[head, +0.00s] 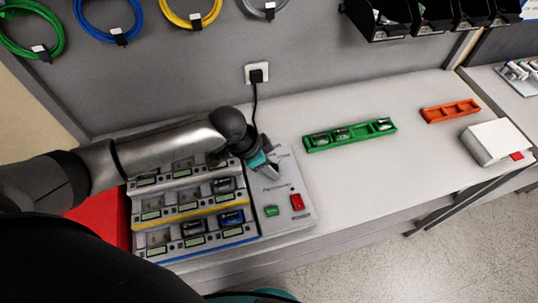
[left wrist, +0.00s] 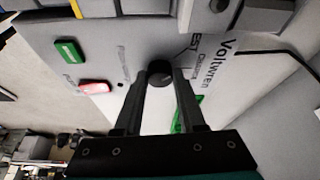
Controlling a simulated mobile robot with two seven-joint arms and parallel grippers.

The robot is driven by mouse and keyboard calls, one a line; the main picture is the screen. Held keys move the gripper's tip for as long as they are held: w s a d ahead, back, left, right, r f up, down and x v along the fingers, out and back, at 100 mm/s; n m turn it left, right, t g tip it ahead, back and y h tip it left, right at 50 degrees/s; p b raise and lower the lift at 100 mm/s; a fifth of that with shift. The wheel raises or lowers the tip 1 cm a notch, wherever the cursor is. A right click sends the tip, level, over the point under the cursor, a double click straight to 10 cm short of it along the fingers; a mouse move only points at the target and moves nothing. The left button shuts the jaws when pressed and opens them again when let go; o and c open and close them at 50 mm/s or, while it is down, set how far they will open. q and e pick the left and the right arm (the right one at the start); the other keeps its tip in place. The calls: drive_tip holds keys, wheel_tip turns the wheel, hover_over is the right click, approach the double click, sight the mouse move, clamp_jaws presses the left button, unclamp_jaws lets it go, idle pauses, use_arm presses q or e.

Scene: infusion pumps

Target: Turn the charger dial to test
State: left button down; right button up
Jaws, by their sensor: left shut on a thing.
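The charger's light grey control panel (head: 294,212) is at the right end of the charger on the bench. Its round black dial (left wrist: 160,71) shows in the left wrist view between my fingertips; in the head view my gripper hides it. My left gripper (head: 268,171) reaches down over the upper part of the panel. In the left wrist view, my left gripper (left wrist: 160,84) has a finger on each side of the dial and is shut on it. Lettering ending in "EST" (left wrist: 188,43) is printed near the dial. The dial's pointer direction cannot be made out. My right gripper is not in view.
A green button (head: 271,211) and a red switch (head: 297,202) sit on the panel's lower part. Battery bays (head: 190,205) stand left of it, under my arm. A black cord (head: 254,95) runs to the wall. A green tray (head: 350,134) lies to the right.

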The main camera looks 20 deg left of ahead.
use_arm(q)
drive_tip(key=shift+n+t+p, duration=0.3)
drive_tip(key=shift+n+p, duration=0.3)
drive_tip(key=shift+p, duration=0.1)
drive_tip(key=c, duration=0.5)
unclamp_jaws()
drive_tip(key=shift+r, duration=0.1)
drive_tip(key=p+v, duration=0.1)
drive_tip(key=v, duration=1.4)
drive_tip(key=shift+d+r, duration=0.15)
